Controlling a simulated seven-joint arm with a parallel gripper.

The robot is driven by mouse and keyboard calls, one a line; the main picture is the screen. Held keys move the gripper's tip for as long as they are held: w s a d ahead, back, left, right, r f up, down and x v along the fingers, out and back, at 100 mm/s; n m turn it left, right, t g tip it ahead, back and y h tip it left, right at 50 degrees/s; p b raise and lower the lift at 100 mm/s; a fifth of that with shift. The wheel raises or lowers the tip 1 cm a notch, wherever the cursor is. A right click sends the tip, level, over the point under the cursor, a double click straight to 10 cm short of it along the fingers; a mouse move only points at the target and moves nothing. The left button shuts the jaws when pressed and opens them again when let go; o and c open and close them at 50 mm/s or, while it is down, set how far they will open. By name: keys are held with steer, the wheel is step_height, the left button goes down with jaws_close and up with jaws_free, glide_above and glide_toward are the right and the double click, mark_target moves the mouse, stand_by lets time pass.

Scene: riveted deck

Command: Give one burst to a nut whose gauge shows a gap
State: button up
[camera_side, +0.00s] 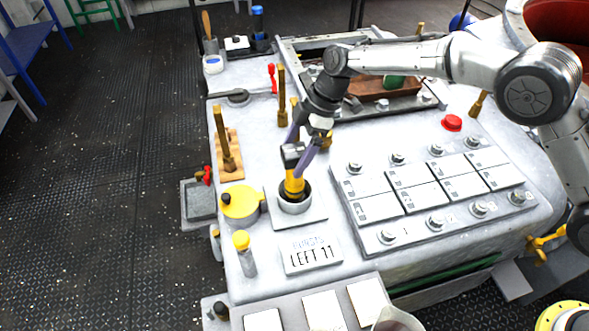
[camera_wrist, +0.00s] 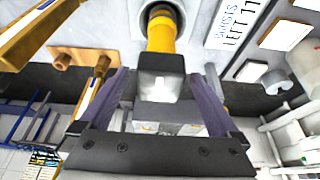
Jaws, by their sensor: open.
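A yellow and black tool (camera_side: 294,187) stands upright in a round grey socket (camera_side: 295,208) on a square plate. In the wrist view the tool (camera_wrist: 161,40) lies between my fingers. My gripper (camera_side: 299,160) is open around the tool's dark upper part; contact with it cannot be told. A panel right of it has a row of nuts (camera_side: 397,159) at the back and another row (camera_side: 435,222) at the front, with white plates (camera_side: 407,201) between. Small marks show on the plates, too small to read as gauges. A sign (camera_side: 312,254) reads "LEFT 11".
A red button (camera_side: 452,123) sits behind the panel. A yellow round lid (camera_side: 240,202) and a yellow-capped post (camera_side: 243,248) stand left of the socket. A brass tool (camera_side: 223,140) stands upright in a wooden rack (camera_side: 230,165). A brown tray (camera_side: 372,92) is at the back.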

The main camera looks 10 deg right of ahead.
steer(key=shift+a+f, duration=0.15)
steer(key=shift+f, duration=0.15)
steer(key=shift+c, duration=0.3)
